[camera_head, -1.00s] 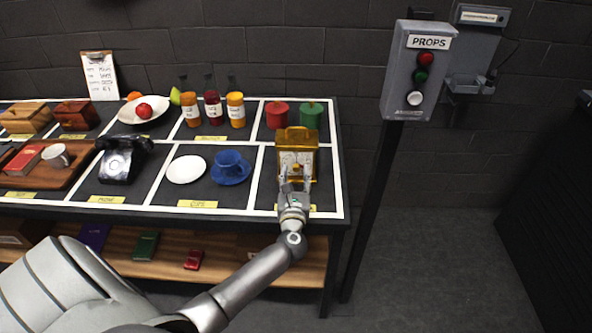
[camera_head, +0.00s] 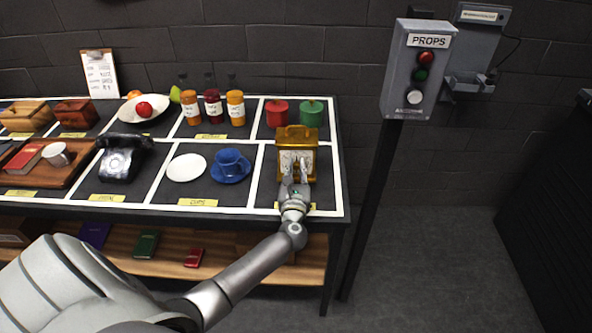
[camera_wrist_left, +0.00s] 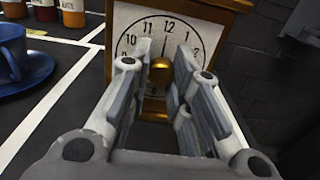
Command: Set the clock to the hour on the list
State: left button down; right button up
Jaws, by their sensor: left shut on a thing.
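The gold-framed clock (camera_head: 297,138) stands in the front right cell of the table. Its white face (camera_wrist_left: 140,22) shows black numerals in the left wrist view; the fingers cover much of it, so I cannot read the hour. A round brass knob (camera_wrist_left: 160,72) sticks out in front of the face. My left gripper (camera_wrist_left: 162,85) is shut on this knob, one finger on each side. It also shows in the head view (camera_head: 296,172), in front of the clock. The list (camera_head: 99,73) is on a clipboard at the back left; its writing is too small to read. My right gripper is out of view.
A blue cup (camera_head: 230,161) on its saucer and a white plate (camera_head: 186,167) lie left of the clock. Red (camera_head: 276,112) and green (camera_head: 311,113) canisters stand behind it. The PROPS button box (camera_head: 415,70) stands to the right, past the table's edge.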

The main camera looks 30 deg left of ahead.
pick_arm(q)
jog(key=shift+m, duration=0.3)
jog(key=m+p, duration=0.2)
jog(key=m, duration=0.4)
jog(key=m+p, duration=0.1)
jog(key=m, duration=0.2)
jog(key=shift+m, duration=0.4)
jog(key=m+p, duration=0.1)
jog(key=m, duration=0.2)
jog(key=shift+m+p, duration=0.3)
jog(key=m+p, duration=0.1)
jog(key=m, duration=0.4)
jog(key=shift+m+p, duration=0.3)
jog(key=shift+p, duration=0.05)
jog(key=shift+m+p, duration=0.6)
jog(key=shift+m, duration=1.5)
jog(key=c, duration=1.3)
grip_release()
